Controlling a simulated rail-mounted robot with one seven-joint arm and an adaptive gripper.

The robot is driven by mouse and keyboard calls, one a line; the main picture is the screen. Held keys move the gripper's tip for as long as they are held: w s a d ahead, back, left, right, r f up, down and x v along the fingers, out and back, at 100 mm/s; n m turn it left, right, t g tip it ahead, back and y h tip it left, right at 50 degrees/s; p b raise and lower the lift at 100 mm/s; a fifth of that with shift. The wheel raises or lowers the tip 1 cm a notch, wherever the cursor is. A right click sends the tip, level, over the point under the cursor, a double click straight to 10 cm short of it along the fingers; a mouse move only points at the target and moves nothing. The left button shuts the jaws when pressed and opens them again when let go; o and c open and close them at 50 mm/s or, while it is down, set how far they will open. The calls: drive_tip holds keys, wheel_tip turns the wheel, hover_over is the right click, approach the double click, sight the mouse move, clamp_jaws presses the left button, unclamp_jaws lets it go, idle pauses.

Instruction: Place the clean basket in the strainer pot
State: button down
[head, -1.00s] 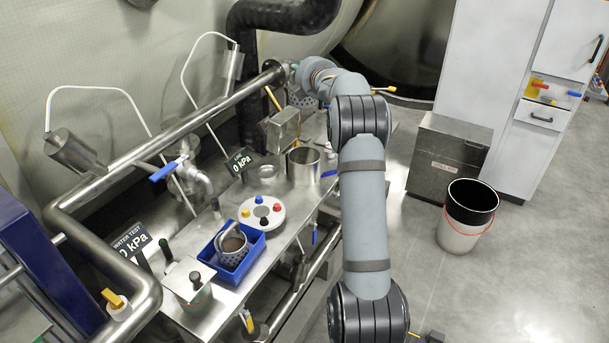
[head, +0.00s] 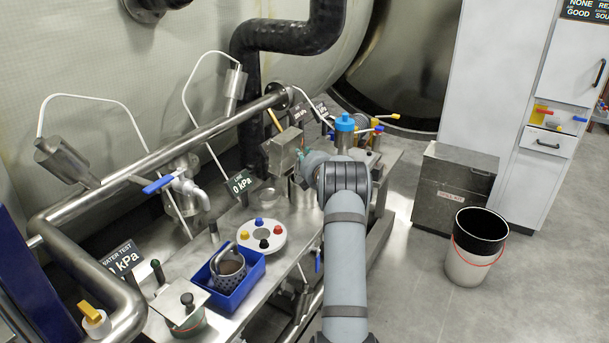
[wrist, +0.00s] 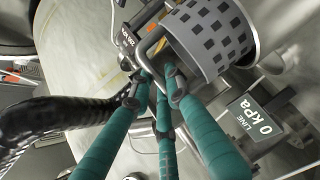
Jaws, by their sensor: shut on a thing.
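The clean basket (wrist: 212,40) is a grey perforated cup with a bent metal handle, seen at the top of the wrist view. My gripper (wrist: 158,78) has three teal fingers closed together on its handle. In the head view my own wrist hides the basket, and only a bit of teal finger shows. An open metal pot, seemingly the strainer pot (head: 297,193), stands on the bench and is mostly hidden behind my arm. Another perforated basket (head: 230,272) with brown contents sits in a blue tray (head: 241,291).
A white disc with coloured knobs (head: 261,236) lies beside the tray. A lidded pot (head: 184,310) stands near the front. A metal box (head: 283,151) and a blue-topped cylinder (head: 345,128) stand beyond my wrist. A thick pipe (head: 160,147) runs along the bench's back.

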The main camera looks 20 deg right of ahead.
drive_tip(key=shift+f, duration=2.75)
drive_tip(key=shift+f, duration=0.1)
drive_tip(key=c, duration=2)
unclamp_jaws()
drive_tip(key=shift+f, duration=0.1)
drive_tip(key=shift+o, duration=0.3)
drive_tip(key=shift+s, duration=0.1)
drive_tip(key=b+v, duration=0.1)
drive_tip(key=v, duration=1.1)
drive_tip(key=shift+b, duration=0.3)
